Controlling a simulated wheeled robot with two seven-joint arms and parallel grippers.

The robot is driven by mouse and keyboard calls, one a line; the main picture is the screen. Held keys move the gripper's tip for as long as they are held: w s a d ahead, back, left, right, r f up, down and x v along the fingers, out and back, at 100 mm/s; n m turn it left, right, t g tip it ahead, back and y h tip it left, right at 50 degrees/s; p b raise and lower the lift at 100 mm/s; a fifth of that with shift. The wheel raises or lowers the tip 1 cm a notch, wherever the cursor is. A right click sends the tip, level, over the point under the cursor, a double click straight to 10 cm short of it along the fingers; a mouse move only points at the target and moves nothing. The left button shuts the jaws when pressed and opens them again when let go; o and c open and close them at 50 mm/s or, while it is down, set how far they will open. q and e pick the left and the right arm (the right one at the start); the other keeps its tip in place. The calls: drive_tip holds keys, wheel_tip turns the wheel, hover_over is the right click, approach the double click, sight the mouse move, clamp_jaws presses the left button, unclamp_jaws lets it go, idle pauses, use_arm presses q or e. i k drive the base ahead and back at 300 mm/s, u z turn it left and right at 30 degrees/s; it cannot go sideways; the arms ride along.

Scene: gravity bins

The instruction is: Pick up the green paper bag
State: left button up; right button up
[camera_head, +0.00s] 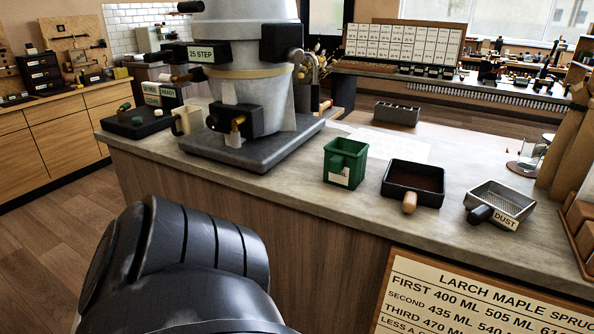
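A green open-topped box-shaped thing (345,165) stands upright on the grey counter, right of the big grey machine. It has a small white label on its front and a green tab or handle. It is the only clearly green bag-like thing in view, but I cannot tell whether it is paper. A dark rounded link of my own arm fills the lower left, in front of the counter. Neither gripper shows, so nothing is seen touching the green thing.
A grey machine (245,60) on a dark base stands left of the green thing. A black tray with a wooden handle (427,177) and a metal dust pan (507,196) stand to the right. A cream mug (188,119) is at left. The counter's front edge (290,201) is clear.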

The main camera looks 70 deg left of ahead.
sight(345, 160)
drive_tip(key=k, duration=0.35)
drive_tip(key=u, duration=1.3)
